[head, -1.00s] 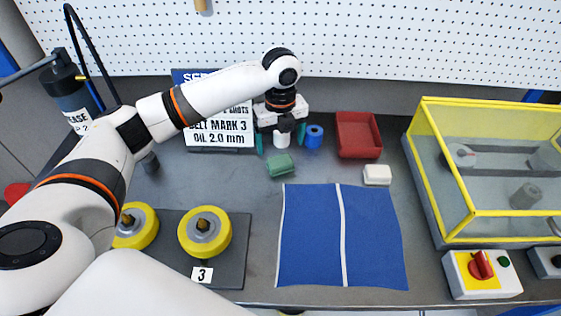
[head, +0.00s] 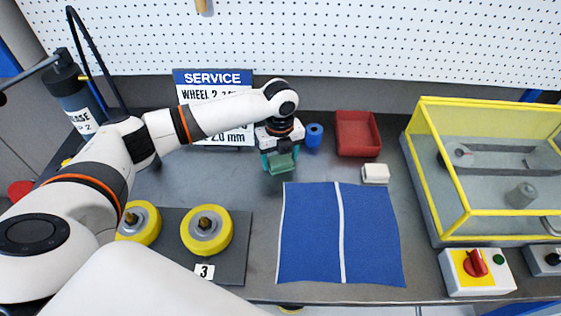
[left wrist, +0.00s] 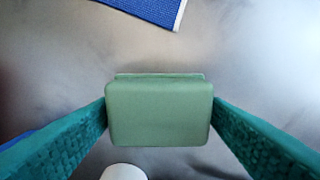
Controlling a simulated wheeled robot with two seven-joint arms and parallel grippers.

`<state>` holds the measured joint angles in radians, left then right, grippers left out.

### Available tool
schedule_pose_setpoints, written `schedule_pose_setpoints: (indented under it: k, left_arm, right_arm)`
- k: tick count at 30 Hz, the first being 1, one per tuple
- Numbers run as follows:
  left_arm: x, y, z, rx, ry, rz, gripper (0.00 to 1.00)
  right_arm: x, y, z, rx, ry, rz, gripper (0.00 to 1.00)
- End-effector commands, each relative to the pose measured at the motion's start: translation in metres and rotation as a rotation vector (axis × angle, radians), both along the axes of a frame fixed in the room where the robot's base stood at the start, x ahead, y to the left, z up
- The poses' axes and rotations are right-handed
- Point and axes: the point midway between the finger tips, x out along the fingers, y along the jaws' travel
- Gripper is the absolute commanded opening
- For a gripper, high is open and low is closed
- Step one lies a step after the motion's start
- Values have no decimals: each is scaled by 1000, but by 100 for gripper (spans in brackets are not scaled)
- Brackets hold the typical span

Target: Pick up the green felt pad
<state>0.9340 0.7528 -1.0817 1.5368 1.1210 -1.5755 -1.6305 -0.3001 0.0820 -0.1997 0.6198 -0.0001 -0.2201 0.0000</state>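The green felt pad (head: 282,164) is a small rounded block on the grey table, behind the blue mat. My left gripper (head: 281,158) reaches down over it, with its teal fingers on either side. In the left wrist view the pad (left wrist: 159,114) fills the gap between the two fingers (left wrist: 160,105), which meet its left and right sides. The gripper is shut on the pad. I cannot tell whether the pad is clear of the table. My right gripper is not in view.
A blue mat (head: 310,240) with a white stripe lies in front. A blue roll (head: 314,135), red tray (head: 357,134) and white block (head: 375,174) are nearby. A white round thing (left wrist: 123,172) sits close to the pad. A yellow-framed case (head: 432,175) stands right.

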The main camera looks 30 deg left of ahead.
Motion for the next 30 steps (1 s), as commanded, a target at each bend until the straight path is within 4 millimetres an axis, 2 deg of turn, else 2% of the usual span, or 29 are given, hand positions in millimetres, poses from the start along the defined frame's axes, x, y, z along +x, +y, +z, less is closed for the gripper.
schedule_pose_setpoints:
  k: [1,6,14,17,24,30]
  left_arm:
    - [0,0,0,0,0,0,59]
    - [0,0,1,-1,-1,0,34]
    - [1,0,5,-1,-3,1,34]
    - [2,0,18,-1,-6,1,34]
    - [2,0,66,-2,-5,0,34]
    - [1,0,94,-1,-3,1,34]
  right_arm:
    - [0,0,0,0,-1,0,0]
    - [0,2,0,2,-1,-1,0]
    - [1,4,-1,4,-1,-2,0]
    - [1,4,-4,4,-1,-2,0]
    - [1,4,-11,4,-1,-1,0]
    - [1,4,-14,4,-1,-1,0]
